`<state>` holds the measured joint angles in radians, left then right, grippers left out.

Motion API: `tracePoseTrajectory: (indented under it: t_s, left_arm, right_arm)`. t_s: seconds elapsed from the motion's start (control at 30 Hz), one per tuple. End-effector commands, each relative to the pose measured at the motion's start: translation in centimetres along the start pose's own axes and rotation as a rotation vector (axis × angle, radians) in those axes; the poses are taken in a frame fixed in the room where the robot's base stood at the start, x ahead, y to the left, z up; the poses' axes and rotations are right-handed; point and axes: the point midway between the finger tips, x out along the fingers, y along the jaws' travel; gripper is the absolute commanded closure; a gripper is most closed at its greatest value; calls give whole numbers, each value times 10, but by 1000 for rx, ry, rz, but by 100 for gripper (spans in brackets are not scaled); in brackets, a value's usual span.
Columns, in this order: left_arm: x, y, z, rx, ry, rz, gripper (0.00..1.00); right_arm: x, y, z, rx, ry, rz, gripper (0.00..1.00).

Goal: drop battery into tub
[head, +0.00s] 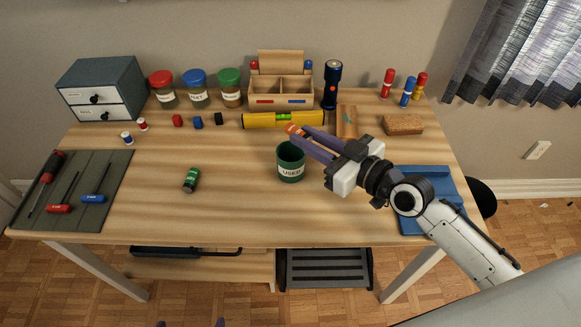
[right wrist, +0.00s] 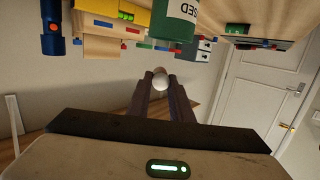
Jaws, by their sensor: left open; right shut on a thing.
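My right gripper (head: 297,134) is shut on a small battery (head: 293,129) with an orange-copper side. In the right wrist view the battery's round pale end (right wrist: 160,82) shows between the fingertips. The green tub (head: 290,164) marked USED stands upright on the desk. In the head view the fingertips appear just beyond the tub's rim, held above the desk. The tub also shows at the top of the right wrist view (right wrist: 175,18). My left gripper (head: 190,323) is open, only its fingertips showing at the bottom edge. A green cylinder (head: 191,180) lies on the desk left of the tub.
A yellow level (head: 270,120) and wooden organiser (head: 281,92) stand behind the tub, with a dark flashlight (head: 332,85) beside them. A blue tray (head: 431,183) lies right, partly under my right arm. A tool mat (head: 105,205) lies left. The front middle desk is clear.

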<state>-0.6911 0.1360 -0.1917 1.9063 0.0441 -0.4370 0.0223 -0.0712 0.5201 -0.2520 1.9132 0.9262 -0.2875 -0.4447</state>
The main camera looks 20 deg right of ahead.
Motion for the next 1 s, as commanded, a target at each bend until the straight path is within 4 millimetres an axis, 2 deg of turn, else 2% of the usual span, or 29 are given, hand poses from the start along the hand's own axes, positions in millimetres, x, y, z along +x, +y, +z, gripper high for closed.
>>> tracePoseTrajectory:
  t_s: [0.27, 0.3, 0.4, 0.77, 0.87, 1.0]
  left_arm:
    - [1, 0, -2, 1, 5, 0, 0]
    - [1, -1, -3, 1, 6, -1, 0]
    - [2, -1, -5, 1, 10, -1, 0]
    - [2, -1, -7, 2, 14, -2, 0]
    - [3, -2, -6, 2, 14, -2, 0]
    - [6, -2, -3, 2, 14, -2, 0]
  right_arm:
    - [0, 0, 0, 0, 1, 1, 100]
    - [0, 0, 0, 0, 1, 1, 76]
    - [0, 0, 0, 0, 1, 1, 59]
    - [-4, 0, 2, -1, -2, 1, 59]
    - [-16, 0, 3, -2, -3, 1, 59]
    - [-44, 0, 4, -4, -6, 0, 59]
